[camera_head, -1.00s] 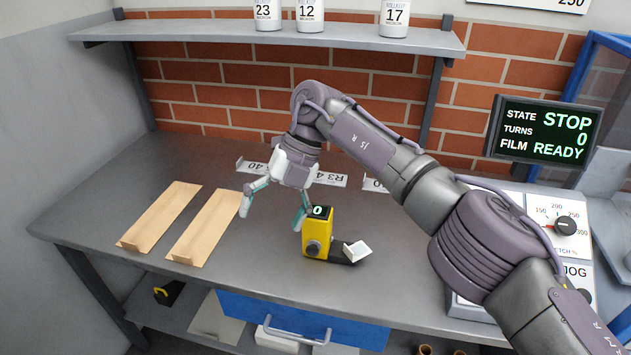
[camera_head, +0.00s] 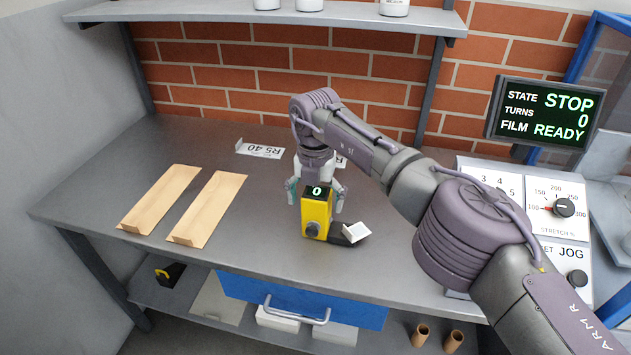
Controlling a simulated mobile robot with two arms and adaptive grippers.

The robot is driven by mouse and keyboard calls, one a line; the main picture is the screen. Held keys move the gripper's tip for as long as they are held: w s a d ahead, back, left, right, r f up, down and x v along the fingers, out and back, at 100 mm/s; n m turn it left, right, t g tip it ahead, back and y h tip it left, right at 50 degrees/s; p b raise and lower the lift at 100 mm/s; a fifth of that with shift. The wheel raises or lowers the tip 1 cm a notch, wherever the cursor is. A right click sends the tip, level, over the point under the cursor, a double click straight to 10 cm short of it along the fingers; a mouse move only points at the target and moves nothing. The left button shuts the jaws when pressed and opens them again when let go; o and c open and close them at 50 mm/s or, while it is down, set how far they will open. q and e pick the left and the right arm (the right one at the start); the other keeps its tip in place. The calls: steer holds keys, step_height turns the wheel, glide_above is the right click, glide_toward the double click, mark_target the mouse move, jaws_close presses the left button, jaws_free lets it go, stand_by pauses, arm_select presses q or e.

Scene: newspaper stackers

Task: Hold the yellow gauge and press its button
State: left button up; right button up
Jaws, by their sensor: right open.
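The yellow gauge (camera_head: 316,211) stands upright on the grey bench, with a small black display reading 0 on top. A dark round knob or button (camera_head: 312,230) is on its front face. My right gripper (camera_head: 316,198) points down at the gauge, just behind it in this view. Its fingers are spread, one showing at each side of the gauge's upper part. I cannot tell whether they touch it. The gauge hides part of the gripper. My left gripper is not in view.
A dark piece with a white block (camera_head: 356,232) lies right beside the gauge. A label holder (camera_head: 260,150) stands behind. A control panel (camera_head: 556,215) and a state screen (camera_head: 543,117) are at the right. The bench's front left is clear.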

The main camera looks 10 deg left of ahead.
steer(key=shift+f, duration=1.15)
steer(key=c, duration=1.5)
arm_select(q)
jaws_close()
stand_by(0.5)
